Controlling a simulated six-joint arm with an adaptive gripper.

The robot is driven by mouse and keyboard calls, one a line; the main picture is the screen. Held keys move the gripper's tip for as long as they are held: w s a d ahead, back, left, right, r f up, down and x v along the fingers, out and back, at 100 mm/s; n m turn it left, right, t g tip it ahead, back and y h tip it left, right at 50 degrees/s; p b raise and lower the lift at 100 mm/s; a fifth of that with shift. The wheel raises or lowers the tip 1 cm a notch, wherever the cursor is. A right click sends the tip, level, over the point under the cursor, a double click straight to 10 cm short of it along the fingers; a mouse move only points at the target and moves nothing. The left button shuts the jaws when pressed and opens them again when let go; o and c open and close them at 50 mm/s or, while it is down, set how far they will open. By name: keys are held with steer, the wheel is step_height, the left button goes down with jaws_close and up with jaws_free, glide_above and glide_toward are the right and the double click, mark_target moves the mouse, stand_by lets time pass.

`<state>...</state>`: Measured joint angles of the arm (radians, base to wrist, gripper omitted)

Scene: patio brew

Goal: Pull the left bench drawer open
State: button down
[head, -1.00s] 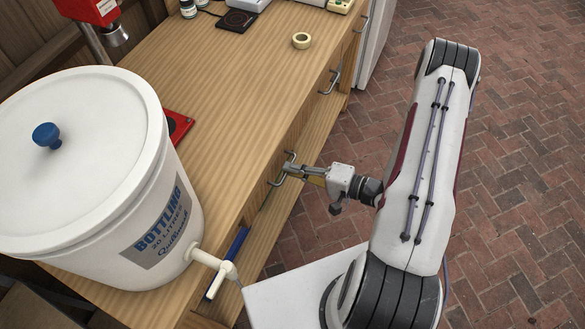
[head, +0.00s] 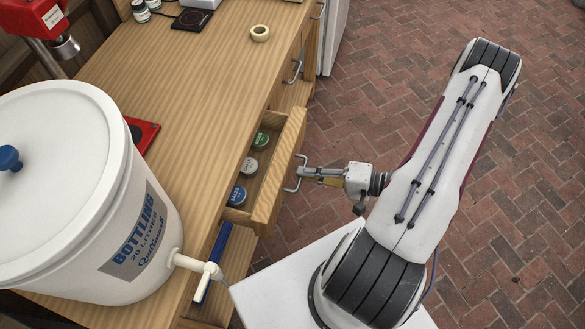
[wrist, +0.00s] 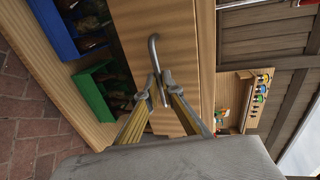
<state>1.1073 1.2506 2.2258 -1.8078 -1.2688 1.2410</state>
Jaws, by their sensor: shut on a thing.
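The left bench drawer (head: 279,178) stands partly pulled out of the wooden bench (head: 190,90) in the head view. Several small round tins or jars with green, grey and blue lids show inside it, one of them a blue-lidded tin (head: 237,195). Its bent metal handle (head: 296,174) is on the drawer front. My gripper (head: 303,173) is shut on this handle. In the wrist view the two fingertips (wrist: 155,91) close around the handle bar (wrist: 154,55), with the drawer front (wrist: 180,60) behind it.
A white bottling bucket (head: 75,200) with a tap (head: 200,266) stands on the bench at the left. A tape roll (head: 260,32) lies on the bench top. A second drawer handle (head: 297,70) shows farther along. Blue and green crates (wrist: 95,92) sit on the lower shelf. Brick floor lies open at right.

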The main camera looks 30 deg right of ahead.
steer(key=f+v, duration=0.2)
steer(key=v, duration=0.9)
steer(key=shift+s+d+f, duration=0.15)
steer(key=shift+s+d, duration=0.3)
steer(key=c, duration=2.2)
jaws_free()
steer(key=shift+d, duration=0.1)
steer(key=shift+v, duration=5.95)
